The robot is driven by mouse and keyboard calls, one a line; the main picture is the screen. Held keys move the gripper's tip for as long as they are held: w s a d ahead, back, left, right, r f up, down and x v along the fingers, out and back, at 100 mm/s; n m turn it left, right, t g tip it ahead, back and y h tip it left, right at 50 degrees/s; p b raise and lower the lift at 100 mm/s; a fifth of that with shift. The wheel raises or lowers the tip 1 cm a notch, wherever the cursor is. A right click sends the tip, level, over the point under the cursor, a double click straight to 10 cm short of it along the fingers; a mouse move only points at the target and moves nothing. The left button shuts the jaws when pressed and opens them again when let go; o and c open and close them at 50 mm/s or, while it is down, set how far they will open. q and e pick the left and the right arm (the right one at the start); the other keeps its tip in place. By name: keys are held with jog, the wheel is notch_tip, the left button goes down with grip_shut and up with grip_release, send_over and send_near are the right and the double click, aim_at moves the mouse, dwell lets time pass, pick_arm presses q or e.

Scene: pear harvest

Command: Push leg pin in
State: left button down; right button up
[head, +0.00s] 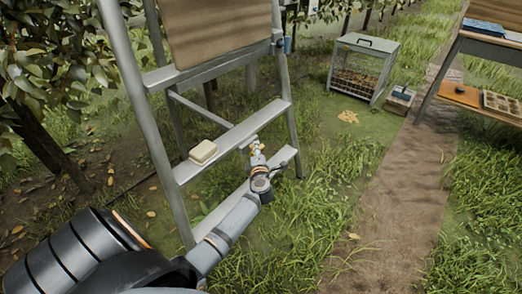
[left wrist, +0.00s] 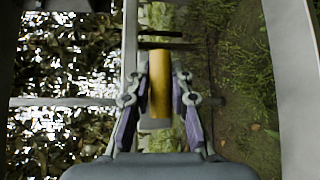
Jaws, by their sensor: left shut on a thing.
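A grey metal ladder (head: 235,137) stands in the grass in the head view. My left gripper (head: 257,156) reaches in beside its lower steps, near the right side rail. In the left wrist view, the gripper's two fingers are shut on a yellow rod-like piece (left wrist: 159,84), which looks like the leg pin. Only a small bit of yellow shows at the fingertips in the head view. A thin dark bar crosses beyond the far end of the yellow piece. Any pin hole is hidden, so I cannot tell how far in the pin sits. My right gripper is not in view.
A cream block (head: 203,152) lies on a ladder step. A brown board (head: 215,30) is on the ladder's upper part. A mesh-sided cabinet (head: 364,68) and a table (head: 485,48) with trays stand at the right. A bare dirt path (head: 400,190) is clear.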

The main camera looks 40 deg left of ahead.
pick_arm(q)
jog(key=c, duration=1.2)
grip_release()
jog(key=shift+a, duration=0.2)
jog(key=shift+d+f, duration=0.1)
